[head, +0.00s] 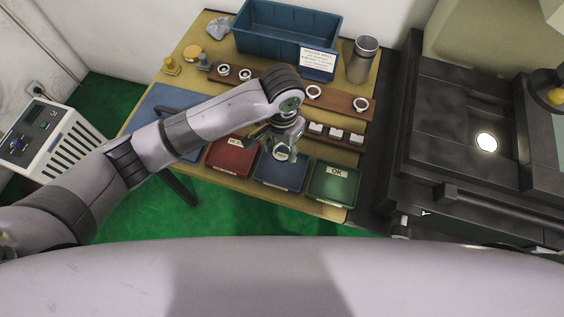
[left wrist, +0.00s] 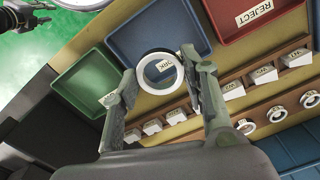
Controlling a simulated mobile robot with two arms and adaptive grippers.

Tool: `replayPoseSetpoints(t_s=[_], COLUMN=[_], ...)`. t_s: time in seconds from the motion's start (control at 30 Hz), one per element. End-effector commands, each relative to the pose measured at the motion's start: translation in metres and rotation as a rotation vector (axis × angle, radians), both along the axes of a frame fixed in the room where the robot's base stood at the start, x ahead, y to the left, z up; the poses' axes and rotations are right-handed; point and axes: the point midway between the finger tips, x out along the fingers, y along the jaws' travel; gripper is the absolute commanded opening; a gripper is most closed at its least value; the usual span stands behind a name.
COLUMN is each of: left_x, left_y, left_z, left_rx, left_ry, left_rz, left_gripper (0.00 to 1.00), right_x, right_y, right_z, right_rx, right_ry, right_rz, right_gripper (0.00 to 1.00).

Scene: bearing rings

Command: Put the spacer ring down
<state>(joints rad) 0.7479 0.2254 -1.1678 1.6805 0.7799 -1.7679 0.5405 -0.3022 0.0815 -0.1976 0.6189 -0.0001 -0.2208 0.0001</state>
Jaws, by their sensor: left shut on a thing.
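In the left wrist view the ring sits between the two fingertips (left wrist: 160,88). In the head view the ring (head: 282,153) shows below the gripper, over the blue tray (head: 272,181). The gap between ring and tray is hard to judge. The red tray (head: 230,157), labelled REJECT in the left wrist view (left wrist: 240,22), and the green tray (head: 334,181), labelled OK, flank the blue one. A dark jointed part, perhaps my right gripper (left wrist: 28,14), shows at the wrist view's corner.
Wooden racks behind the trays hold several white rings (head: 361,104) and white labelled blocks (head: 336,133). A blue crate (head: 287,30), a sign (head: 318,63) and a metal cup (head: 362,60) stand at the back. A dark machine (head: 440,130) borders the table's right side.

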Motion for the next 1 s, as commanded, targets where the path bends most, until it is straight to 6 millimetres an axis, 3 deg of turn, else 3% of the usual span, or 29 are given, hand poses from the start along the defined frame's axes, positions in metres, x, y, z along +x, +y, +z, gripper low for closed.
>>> replayPoseSetpoints(t_s=[0.13,0.37,0.6,1.0], left_x=[-0.001,0.000,-0.001,0.000], left_y=[0.001,0.000,0.000,0.000], left_z=[-0.033,-0.055,-0.089,-0.096], left_rx=[0.003,0.000,0.001,-0.001], left_ry=[0.002,0.001,0.002,0.001], left_rz=[0.000,0.000,0.000,0.000], left_gripper=[0.10,0.10,0.10,0.10], right_x=[0.002,0.002,0.003,0.003], right_y=[0.008,0.009,0.005,0.000], right_z=[0.001,0.001,0.001,0.001], right_rx=[0.010,0.011,0.006,0.001], right_ry=[-0.003,-0.004,-0.005,-0.005], right_rz=[0.000,0.001,0.003,0.003], right_gripper=[0.31,0.31,0.31,0.31])
